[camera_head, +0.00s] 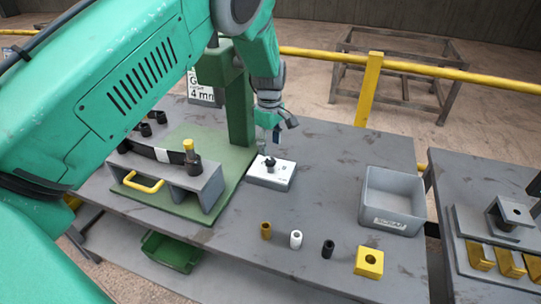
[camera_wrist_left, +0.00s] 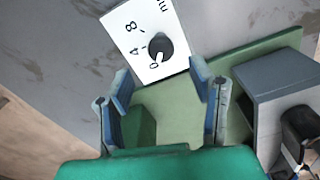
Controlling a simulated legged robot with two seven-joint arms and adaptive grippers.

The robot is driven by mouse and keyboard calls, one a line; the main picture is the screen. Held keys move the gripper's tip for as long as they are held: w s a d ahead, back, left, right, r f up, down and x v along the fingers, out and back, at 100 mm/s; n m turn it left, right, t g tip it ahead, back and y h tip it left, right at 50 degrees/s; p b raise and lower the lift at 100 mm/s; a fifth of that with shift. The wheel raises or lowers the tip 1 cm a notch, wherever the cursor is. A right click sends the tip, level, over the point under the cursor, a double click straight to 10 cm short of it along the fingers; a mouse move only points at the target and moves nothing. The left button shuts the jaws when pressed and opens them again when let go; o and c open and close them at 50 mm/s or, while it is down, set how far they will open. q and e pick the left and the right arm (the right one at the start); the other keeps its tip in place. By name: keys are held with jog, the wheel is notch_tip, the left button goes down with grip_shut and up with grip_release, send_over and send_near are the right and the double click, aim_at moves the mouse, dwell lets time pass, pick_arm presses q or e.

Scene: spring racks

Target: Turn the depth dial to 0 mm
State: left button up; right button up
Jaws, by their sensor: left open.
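The depth dial is a black round knob (camera_wrist_left: 160,46) on a white panel (camera_wrist_left: 133,41) marked 8, 4 and 0 in the left wrist view. A white pointer mark on the knob's lower edge lies towards the 0. In the head view the knob (camera_head: 270,161) and panel (camera_head: 283,180) lie on the table beside the green press base. My left gripper (camera_head: 277,128) hangs above the panel, pointing down. In the left wrist view its two fingers (camera_wrist_left: 160,82) are apart and empty, with the knob beyond their tips and not between them. My right gripper is not in view.
A grey fixture with a yellow handle (camera_head: 143,182) is left. Small cylinders, a yellow block (camera_head: 369,262) and a grey bin (camera_head: 392,213) stand to the right and front.

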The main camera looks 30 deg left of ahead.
aim_at(269, 159)
pick_arm(q)
notch_tip(269, 159, up, 7)
jog(key=shift+f, duration=0.15)
dwell(0.4)
jog(key=shift+s, duration=0.1)
